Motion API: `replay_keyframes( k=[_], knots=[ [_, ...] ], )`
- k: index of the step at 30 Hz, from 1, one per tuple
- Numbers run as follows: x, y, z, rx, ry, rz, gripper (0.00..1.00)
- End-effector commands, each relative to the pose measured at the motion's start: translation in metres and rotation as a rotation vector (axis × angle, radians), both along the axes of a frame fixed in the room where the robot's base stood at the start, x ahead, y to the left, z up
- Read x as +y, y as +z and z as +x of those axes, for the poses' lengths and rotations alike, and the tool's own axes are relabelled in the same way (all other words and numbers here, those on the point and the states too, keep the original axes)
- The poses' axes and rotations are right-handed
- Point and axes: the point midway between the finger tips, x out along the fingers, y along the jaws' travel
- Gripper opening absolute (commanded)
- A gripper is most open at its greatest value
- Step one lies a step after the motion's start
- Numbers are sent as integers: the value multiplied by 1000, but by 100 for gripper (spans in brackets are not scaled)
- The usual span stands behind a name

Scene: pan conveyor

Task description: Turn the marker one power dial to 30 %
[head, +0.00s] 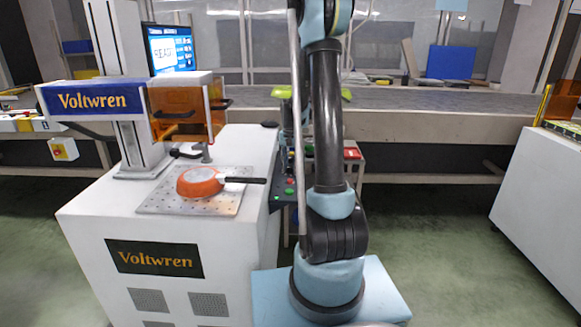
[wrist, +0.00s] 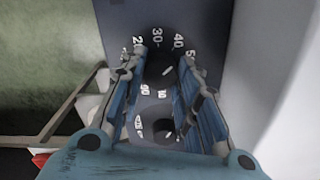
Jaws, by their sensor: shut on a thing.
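The power dial (wrist: 158,74) is a dark round knob on the grey panel in the wrist view. White numbers ring it; 30 is at the top and 40 to its right. A short white mark on the knob slants to the upper right, but the exact reading is unclear. My gripper (wrist: 162,62) has its blue fingers on either side of this knob and is shut on it. A second dark dial (wrist: 162,129) with a white mark sits below, between the fingers. In the head view the dials and my gripper cannot be made out behind my arm.
The white Voltwren marker machine (head: 85,225) stands at left, with an orange pan (head: 200,183) on its perforated plate (head: 155,201). Green and red buttons (head: 290,187) show beside my arm. A conveyor (head: 430,122) runs behind. Green floor is free at right.

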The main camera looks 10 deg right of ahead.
Motion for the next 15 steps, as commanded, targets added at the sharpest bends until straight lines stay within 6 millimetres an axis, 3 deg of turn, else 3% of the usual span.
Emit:
replay_keyframes(
  k=[15],
  knots=[
    [0, 0, 1, -1, 486, 1, 6]
  ],
)
